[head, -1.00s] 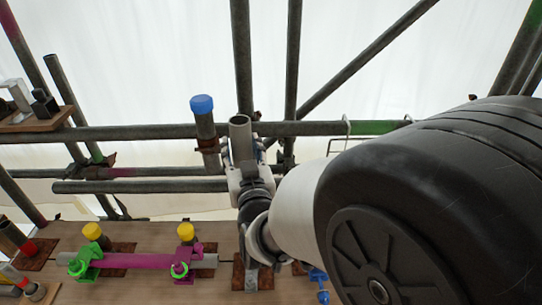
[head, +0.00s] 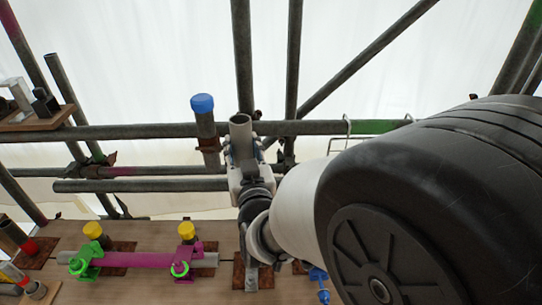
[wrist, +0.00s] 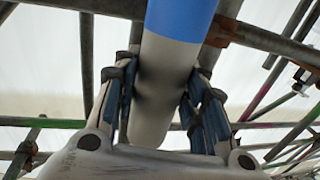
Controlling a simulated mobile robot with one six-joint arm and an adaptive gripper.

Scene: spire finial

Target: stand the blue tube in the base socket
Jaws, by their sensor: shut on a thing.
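My gripper (head: 241,145) is shut on a grey tube (head: 240,126) and holds it near upright above the wooden deck. The tube's open grey top end shows in the head view; its lower part is hidden by my gripper and wrist. In the wrist view the tube (wrist: 158,90) lies between both blue-padded fingers and has a wide blue band (wrist: 181,17) at the picture's top. I cannot make out the base socket for certain. A rusty plate (head: 238,276) lies on the deck below my gripper, partly hidden by my arm.
A blue-capped post (head: 204,118) stands close left of the held tube. Scaffold rails (head: 120,132) run behind. A magenta tube (head: 135,260) in green and magenta clamps lies on the deck (head: 150,232), with yellow-capped stubs (head: 186,231) behind it. A blue clamp (head: 320,284) sits right of my arm.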

